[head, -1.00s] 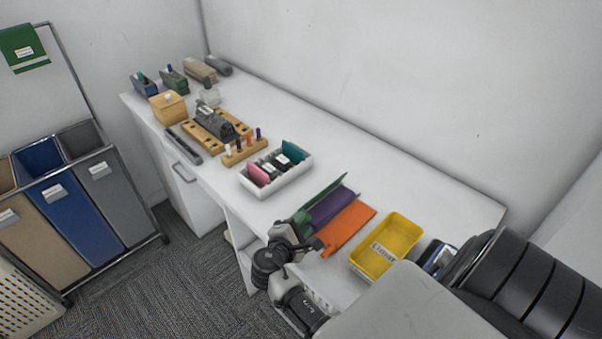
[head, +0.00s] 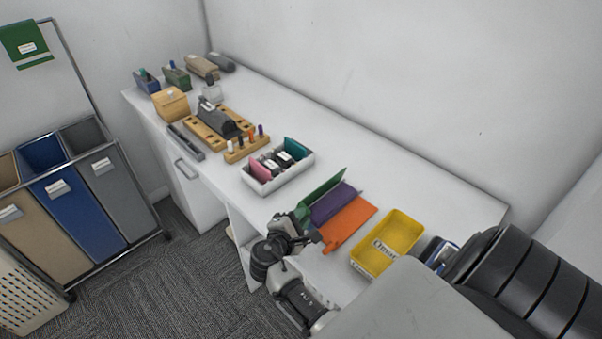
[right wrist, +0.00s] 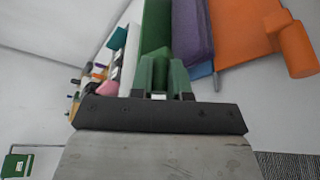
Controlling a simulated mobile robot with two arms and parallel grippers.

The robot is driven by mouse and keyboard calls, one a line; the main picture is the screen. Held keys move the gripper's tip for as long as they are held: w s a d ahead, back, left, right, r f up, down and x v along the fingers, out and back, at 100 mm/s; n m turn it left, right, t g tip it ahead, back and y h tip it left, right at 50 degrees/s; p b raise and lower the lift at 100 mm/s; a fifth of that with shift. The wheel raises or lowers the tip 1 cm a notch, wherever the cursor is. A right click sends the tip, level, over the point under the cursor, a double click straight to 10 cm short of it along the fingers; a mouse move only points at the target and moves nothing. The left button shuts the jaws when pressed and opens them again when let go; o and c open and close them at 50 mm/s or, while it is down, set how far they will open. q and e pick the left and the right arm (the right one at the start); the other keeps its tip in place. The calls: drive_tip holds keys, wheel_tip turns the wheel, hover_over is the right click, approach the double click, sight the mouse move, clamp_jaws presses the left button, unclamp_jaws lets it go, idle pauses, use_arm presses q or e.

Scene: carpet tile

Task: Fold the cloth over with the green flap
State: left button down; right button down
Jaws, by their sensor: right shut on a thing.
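The cloth lies on the white desk in bands of colour: a green flap (head: 322,190), a purple middle (head: 334,204) and an orange part (head: 350,220). The green flap is tilted up along the left side; purple and orange lie about flat. My right gripper (head: 307,236) is at the near end of the flap. In the right wrist view its fingers (right wrist: 160,80) are closed on the green flap (right wrist: 156,28), with purple (right wrist: 192,30) and orange (right wrist: 240,30) to the right. My left gripper is not in view.
A yellow tray (head: 412,231) stands right of the cloth. A white box (head: 304,176) with coloured items stands to its left. Wooden holders (head: 247,150) are farther left. The desk behind the cloth is clear. Bins (head: 122,190) stand at left.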

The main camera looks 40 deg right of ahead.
drive_tip(key=shift+w+r, duration=0.65)
drive_tip(key=shift+w, duration=0.35)
drive_tip(key=shift+w+r+b, duration=0.25)
drive_tip(key=shift+w+b, duration=0.05)
drive_tip(key=shift+w, duration=0.7)
drive_tip(key=c, duration=1.1)
unclamp_jaws()
drive_tip(key=shift+f, duration=0.15)
drive_tip(key=shift+d, duration=0.1)
